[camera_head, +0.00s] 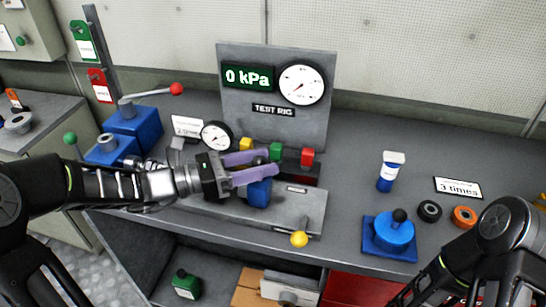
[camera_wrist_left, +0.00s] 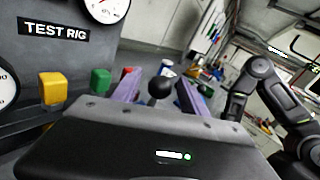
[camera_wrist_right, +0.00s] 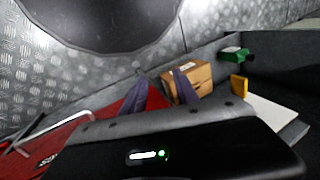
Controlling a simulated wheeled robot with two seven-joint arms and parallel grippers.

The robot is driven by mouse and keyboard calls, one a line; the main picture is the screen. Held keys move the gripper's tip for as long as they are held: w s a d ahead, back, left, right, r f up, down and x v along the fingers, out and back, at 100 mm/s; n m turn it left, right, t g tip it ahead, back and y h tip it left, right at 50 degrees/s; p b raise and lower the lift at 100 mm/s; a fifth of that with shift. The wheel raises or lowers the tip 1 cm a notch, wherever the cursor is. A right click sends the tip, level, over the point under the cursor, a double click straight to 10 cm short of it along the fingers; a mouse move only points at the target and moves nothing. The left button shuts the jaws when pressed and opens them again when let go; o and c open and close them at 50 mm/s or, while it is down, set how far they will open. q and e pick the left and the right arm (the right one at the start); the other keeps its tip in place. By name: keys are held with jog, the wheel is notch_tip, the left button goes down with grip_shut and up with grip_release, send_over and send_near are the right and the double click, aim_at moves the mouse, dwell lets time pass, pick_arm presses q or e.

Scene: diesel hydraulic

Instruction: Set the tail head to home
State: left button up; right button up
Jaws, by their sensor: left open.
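A blue block with a black ball knob (camera_head: 259,192) sits on the grey bed of the test rig. I take it for the tail head, though no label on it can be read. My left gripper (camera_head: 272,162) is open over the bed, its purple fingers on either side of the black knob. The knob (camera_wrist_left: 161,88) also shows between the fingers in the left wrist view, and I cannot tell whether they touch it. My right gripper (camera_wrist_right: 161,85) is open and empty in the right wrist view, away from the rig and facing the low storage area.
The test rig panel (camera_head: 230,120) reads 0 kPa. Yellow, green and red (camera_head: 307,157) blocks stand behind the bed. A yellow ball knob (camera_head: 299,239) is at the bed's front. A blue fixture (camera_head: 388,235) and a white-capped bottle (camera_head: 391,170) stand to the right, with bare bench between.

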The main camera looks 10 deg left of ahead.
pick_arm(q)
jog(key=x, duration=0.3)
jog(key=shift+c, duration=0.5)
grip_shut()
dwell(1.0)
